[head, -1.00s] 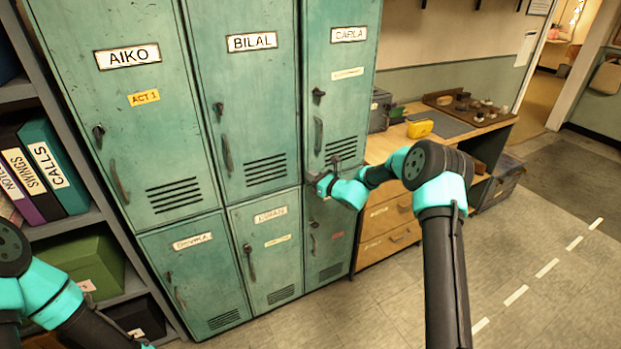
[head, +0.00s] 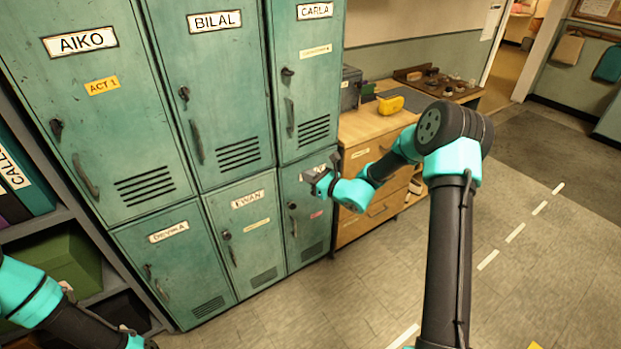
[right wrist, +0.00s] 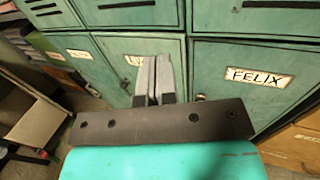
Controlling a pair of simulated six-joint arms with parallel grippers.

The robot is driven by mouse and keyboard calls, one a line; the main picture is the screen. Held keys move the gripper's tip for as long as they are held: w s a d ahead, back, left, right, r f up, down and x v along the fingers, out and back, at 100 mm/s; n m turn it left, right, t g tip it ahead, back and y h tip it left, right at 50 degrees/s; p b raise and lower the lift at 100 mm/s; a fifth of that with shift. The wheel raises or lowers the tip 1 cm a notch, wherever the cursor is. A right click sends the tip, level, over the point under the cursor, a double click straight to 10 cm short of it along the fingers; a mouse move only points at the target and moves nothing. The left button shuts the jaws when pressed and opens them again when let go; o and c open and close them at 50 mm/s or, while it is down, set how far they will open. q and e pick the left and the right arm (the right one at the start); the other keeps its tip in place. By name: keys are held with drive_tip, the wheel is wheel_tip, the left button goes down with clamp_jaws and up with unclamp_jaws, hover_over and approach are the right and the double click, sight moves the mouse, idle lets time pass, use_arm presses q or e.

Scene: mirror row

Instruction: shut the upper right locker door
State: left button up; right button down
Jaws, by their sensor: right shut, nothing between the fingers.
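The upper right locker door (head: 304,80), labelled CARLA, is green with a dark handle and vent slots. It lies flush with its frame and looks shut. My right gripper (head: 322,178) is in front of the lower right locker, just below the CARLA door. Its fingers (right wrist: 153,78) are together and empty in the right wrist view.
The AIKO (head: 105,110) and BILAL (head: 216,90) doors are beside it in the upper row, both shut. A wooden drawer unit (head: 370,205) stands right of the lockers, with a yellow object (head: 390,104) on top. Open floor (head: 540,265) lies to the right.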

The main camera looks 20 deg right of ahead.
drive_tip(key=shift+s, duration=0.5)
drive_tip(key=shift+d+r, duration=0.1)
drive_tip(key=d+r+h, duration=0.1)
drive_tip(key=d+r, duration=0.2)
drive_tip(key=r, duration=0.5)
drive_tip(key=s+d+r+m, duration=0.1)
drive_tip(key=d+r, duration=0.3)
drive_tip(key=r, duration=0.4)
drive_tip(key=shift+r+t+h, duration=0.15)
drive_tip(key=shift+t+h, duration=0.15)
drive_tip(key=shift+h, duration=0.1)
drive_tip(key=x, duration=1.4)
drive_tip(key=shift+d, duration=0.15)
